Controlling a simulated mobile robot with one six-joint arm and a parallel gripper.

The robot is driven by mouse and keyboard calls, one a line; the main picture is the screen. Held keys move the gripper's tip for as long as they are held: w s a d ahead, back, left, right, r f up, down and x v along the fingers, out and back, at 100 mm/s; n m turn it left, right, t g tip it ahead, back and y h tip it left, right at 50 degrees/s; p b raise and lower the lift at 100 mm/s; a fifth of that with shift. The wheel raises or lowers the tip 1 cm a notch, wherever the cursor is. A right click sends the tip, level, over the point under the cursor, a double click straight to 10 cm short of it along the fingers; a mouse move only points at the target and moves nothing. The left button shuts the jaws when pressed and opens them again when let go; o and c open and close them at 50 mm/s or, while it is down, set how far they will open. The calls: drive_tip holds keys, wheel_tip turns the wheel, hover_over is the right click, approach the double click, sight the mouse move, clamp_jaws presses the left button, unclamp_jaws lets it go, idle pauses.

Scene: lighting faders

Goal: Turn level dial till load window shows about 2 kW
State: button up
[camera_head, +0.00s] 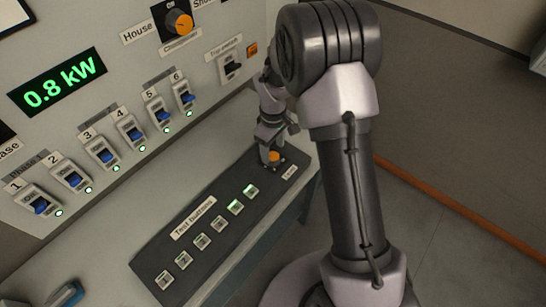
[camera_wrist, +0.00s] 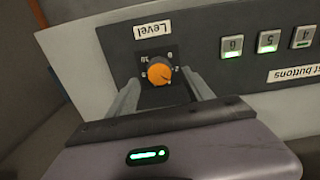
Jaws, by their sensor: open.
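The load window (camera_head: 57,82) on the upright panel reads 0.8 kW in green digits. The level dial is an orange knob (camera_head: 275,157) at the far right end of the dark sloping strip. It also shows in the wrist view (camera_wrist: 158,76), upside down, with a "Level" label (camera_wrist: 153,30) and small scale figures around it. My gripper (camera_wrist: 160,77) is open, with one finger on each side of the orange knob. I cannot tell whether either finger touches it. In the head view my gripper (camera_head: 269,148) is over the knob and partly hides it.
Several test buttons (camera_head: 203,241) line the strip beside the dial; the two nearest it glow green. Numbered switches with blue levers (camera_head: 102,154) run along the panel. Another orange knob (camera_head: 180,22), labelled "House", is higher up. Open floor lies to the right.

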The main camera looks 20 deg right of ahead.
sight(273, 156)
wheel_tip(273, 156, down, 4)
drive_tip(key=shift+r+b, duration=0.1)
drive_tip(key=shift+b, duration=0.25)
clamp_jaws()
drive_tip(key=shift+d, duration=0.1)
